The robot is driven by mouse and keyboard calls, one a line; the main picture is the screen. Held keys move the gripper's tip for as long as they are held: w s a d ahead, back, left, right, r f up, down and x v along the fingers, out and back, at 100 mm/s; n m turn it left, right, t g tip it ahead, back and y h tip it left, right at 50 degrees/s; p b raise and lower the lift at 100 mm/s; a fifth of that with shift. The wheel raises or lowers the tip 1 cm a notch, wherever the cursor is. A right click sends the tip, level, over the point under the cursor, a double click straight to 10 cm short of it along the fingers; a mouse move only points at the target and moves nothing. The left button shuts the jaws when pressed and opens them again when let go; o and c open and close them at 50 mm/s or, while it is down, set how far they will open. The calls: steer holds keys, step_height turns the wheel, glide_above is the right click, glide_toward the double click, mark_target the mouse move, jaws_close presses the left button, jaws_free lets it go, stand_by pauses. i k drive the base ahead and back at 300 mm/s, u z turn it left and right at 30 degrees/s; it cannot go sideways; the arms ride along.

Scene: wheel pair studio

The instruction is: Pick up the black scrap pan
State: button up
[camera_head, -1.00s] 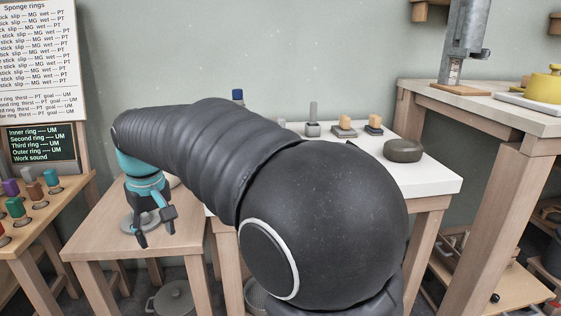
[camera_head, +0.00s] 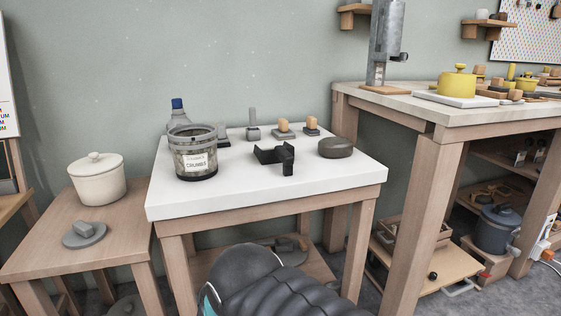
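A black angular piece (camera_head: 275,156), which looks like the black scrap pan, lies on the middle of the white-topped table (camera_head: 300,185). It has a raised block at its right end. Nothing is seen touching it. My arm shows at the bottom centre, in front of and below this table. My gripper is out of view, so whether it is open or shut is not shown.
A clear bucket labelled CRUMBS (camera_head: 194,152) stands left of the black piece, a dark rounded stone-like thing (camera_head: 336,147) to its right. Small wood-topped tools (camera_head: 284,129) stand behind. A cream lidded pot (camera_head: 97,178) is on the left table. The white table's front is clear.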

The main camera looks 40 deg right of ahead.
mark_target(285, 153)
steer(key=u, duration=0.1)
steer(key=k, duration=0.1)
steer(key=z, duration=0.7)
steer(key=i, duration=0.8)
steer(key=z, duration=0.55)
